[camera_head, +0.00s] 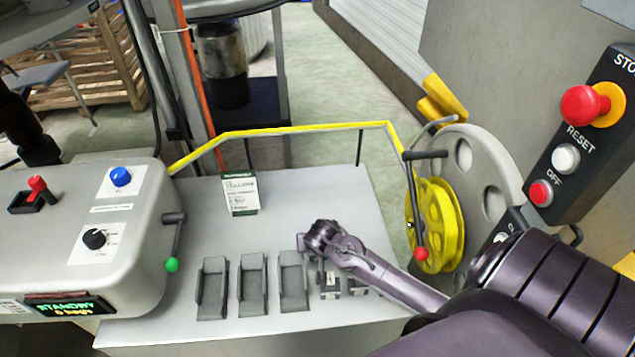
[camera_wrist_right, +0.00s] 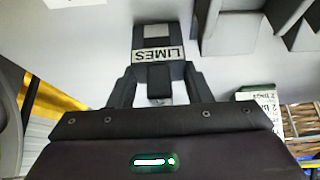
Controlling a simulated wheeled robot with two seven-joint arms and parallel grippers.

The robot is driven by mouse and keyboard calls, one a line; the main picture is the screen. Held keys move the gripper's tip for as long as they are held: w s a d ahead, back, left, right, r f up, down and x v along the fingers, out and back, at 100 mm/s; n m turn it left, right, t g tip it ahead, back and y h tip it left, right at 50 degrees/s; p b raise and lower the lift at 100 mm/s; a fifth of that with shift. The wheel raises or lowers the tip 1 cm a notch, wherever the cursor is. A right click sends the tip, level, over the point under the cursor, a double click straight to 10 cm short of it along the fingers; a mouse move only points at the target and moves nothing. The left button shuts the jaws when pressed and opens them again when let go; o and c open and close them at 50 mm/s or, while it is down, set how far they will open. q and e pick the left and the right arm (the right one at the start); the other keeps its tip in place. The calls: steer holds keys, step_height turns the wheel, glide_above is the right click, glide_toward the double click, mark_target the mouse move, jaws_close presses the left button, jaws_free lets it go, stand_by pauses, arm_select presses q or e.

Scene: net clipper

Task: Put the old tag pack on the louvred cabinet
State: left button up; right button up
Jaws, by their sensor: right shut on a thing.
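My right gripper (camera_head: 325,268) is low over the right end of the row of grey holders on the pale worktop. In the head view the arm partly hides this pack (camera_head: 330,283). I cannot tell whether it is lifted clear of the worktop or whether it is the old tag pack. A pale ribbed panel (camera_head: 385,38) stands at the back; I cannot tell whether it is the louvred cabinet. My left gripper is not in view.
Three grey holders (camera_head: 252,285) stand left of my gripper. A green-and-white card (camera_head: 240,194) stands behind them. The clipper machine (camera_head: 90,235) is at left. A yellow rail (camera_head: 300,129) edges the back; a yellow wheel (camera_head: 436,225) and button panel (camera_head: 575,135) are at right.

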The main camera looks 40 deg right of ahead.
steer(key=shift+f, duration=0.15)
steer(key=o, duration=1)
steer(key=shift+s+r, duration=0.1)
steer(key=shift+r, duration=0.25)
steer(key=v, duration=1.1)
steer(key=shift+s+a+r, duration=0.1)
steer(key=shift+s+r, duration=0.05)
steer(key=shift+r, duration=0.05)
